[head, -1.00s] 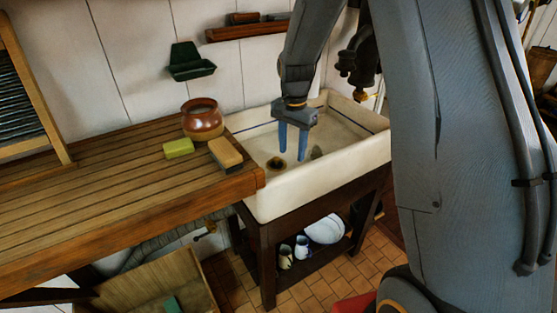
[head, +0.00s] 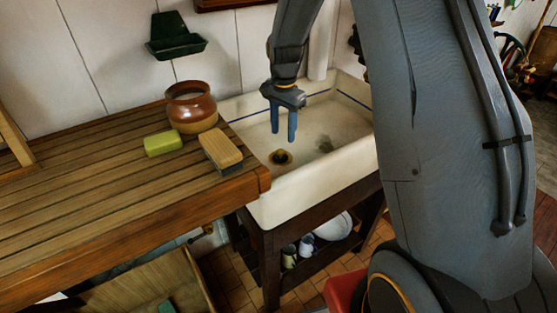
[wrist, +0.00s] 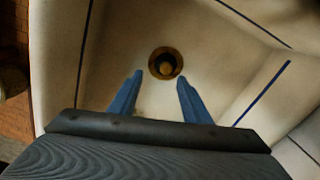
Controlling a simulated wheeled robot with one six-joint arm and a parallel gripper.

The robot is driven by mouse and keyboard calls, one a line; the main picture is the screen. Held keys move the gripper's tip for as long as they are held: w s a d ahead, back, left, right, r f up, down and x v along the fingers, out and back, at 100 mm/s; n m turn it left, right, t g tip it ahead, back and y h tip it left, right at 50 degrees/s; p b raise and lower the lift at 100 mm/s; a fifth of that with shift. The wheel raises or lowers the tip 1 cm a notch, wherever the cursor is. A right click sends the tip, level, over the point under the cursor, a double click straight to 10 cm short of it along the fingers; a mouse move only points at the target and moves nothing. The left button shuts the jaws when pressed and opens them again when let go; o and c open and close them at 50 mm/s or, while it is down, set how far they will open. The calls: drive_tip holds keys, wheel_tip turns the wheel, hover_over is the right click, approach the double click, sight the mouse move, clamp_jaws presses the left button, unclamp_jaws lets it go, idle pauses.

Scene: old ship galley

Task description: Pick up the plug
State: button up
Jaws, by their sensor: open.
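The plug (head: 281,157) appears as a small round piece with a tan knob, sitting in the dark brass drain ring on the floor of the white sink. In the wrist view the plug (wrist: 166,66) lies just beyond my fingertips, close to midway between them. My gripper (head: 284,134) points down into the sink above the plug, with its blue fingers apart and empty. It also shows in the wrist view (wrist: 160,80). How deep the plug sits in the drain I cannot tell.
The sink rim (head: 320,165) surrounds my gripper. On the wooden counter (head: 90,215) at left stand a brown pot (head: 192,108), a green soap block (head: 163,143) and a brush (head: 222,151). A green soap dish (head: 175,38) hangs on the wall. A dark smudge or shadow marks the sink floor.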

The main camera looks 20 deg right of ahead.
sight(281, 150)
drive_tip(key=f+b, duration=0.1)
drive_tip(key=w+f+b, duration=0.1)
drive_tip(key=shift+w+f, duration=0.25)
drive_tip(key=shift+f, duration=0.1)
drive_tip(key=shift+a+f+p, duration=0.15)
drive_tip(key=shift+f+p, duration=1.65)
drive_tip(key=shift+f, duration=2.05)
clamp_jaws()
